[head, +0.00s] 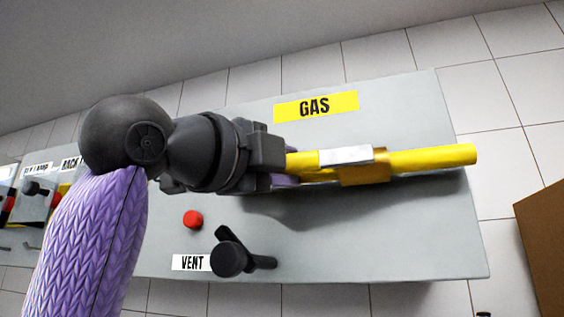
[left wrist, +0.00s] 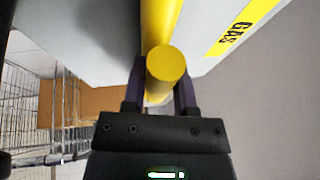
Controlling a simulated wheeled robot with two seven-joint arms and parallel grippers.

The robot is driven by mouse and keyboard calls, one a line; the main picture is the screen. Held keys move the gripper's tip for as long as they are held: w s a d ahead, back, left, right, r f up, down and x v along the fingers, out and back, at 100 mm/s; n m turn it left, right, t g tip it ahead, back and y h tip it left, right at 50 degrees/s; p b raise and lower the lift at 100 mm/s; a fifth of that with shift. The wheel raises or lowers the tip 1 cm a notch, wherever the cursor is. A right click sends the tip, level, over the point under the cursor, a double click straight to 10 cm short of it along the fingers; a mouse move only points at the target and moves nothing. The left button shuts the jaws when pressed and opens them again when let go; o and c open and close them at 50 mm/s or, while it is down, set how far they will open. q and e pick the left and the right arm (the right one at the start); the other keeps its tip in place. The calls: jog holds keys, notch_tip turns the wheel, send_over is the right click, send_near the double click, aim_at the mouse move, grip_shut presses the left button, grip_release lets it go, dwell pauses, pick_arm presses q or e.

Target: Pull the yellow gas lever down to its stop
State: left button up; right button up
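The yellow gas lever (head: 435,159) is a thick bar lying nearly level in the head view, across a grey panel (head: 330,255) below the GAS label (head: 316,106). A white and gold bracket (head: 362,165) sits around its middle. My left gripper (head: 288,170) is at the lever's left end, with its fingers mostly hidden by the gripper body. In the left wrist view the lever's round end (left wrist: 167,64) lies between the two fingers (left wrist: 160,90), which appear closed against its sides. My right gripper is not in view.
A red button (head: 193,219) and a black vent handle (head: 229,258) with a VENT label (head: 190,262) are on the panel below my left gripper. Other controls (head: 38,188) are at the far left. A brown box (head: 541,245) stands at the right edge.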

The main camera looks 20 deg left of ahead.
pick_arm(q)
grip_shut()
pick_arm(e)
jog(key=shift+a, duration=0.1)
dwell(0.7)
pick_arm(q)
jog(key=shift+f, duration=0.1)
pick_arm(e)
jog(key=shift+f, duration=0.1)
